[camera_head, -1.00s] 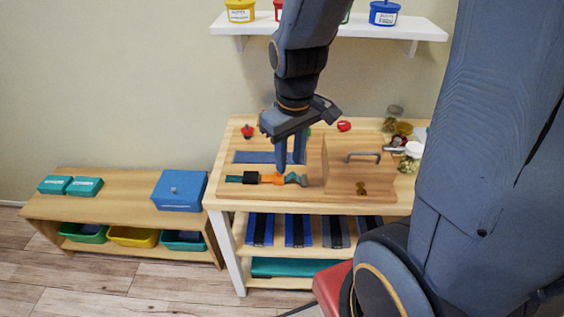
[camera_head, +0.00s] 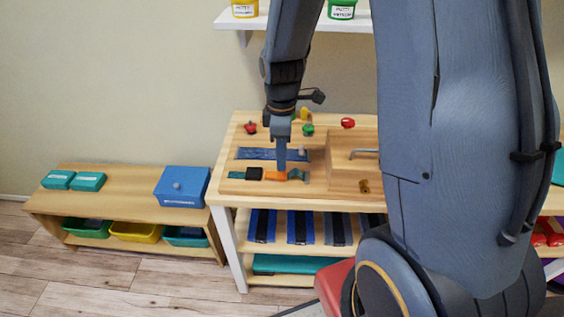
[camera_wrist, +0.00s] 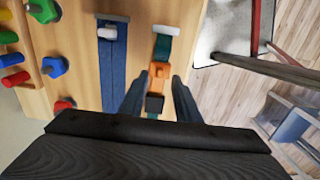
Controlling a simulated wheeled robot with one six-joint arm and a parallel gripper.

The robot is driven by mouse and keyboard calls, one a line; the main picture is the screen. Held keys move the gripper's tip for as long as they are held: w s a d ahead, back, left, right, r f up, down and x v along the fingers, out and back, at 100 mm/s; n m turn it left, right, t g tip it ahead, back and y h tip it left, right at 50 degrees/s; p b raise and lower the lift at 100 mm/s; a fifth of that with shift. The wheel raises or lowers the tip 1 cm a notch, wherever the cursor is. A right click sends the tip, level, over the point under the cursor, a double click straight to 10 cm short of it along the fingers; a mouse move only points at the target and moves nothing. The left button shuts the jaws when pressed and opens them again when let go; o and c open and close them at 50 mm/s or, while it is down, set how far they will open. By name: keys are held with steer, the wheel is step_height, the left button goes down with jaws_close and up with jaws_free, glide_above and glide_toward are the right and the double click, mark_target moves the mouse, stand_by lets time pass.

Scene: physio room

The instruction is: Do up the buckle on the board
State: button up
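The buckle lies on a wooden board (camera_head: 318,188) on the table. Its orange part (camera_head: 276,176) and black part (camera_head: 253,173) sit in line on teal straps and look very close together; I cannot tell whether they are latched. In the wrist view the orange part (camera_wrist: 158,74) is above the black part (camera_wrist: 154,103). My gripper (camera_head: 281,168) points down at the orange part. In the wrist view my gripper (camera_wrist: 159,82) is open, one finger on each side of the buckle, with gaps visible. Whether the fingers touch it is unclear.
A blue zip strip (camera_head: 262,153) lies behind the buckle on the board. A raised wooden panel (camera_head: 352,165) stands to its right. Coloured knobs (camera_head: 250,127) are at the back. A low bench (camera_head: 130,187) with a blue box (camera_head: 181,187) stands left.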

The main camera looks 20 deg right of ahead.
mark_target(276, 172)
steer(key=shift+f, duration=1.65)
jaws_close()
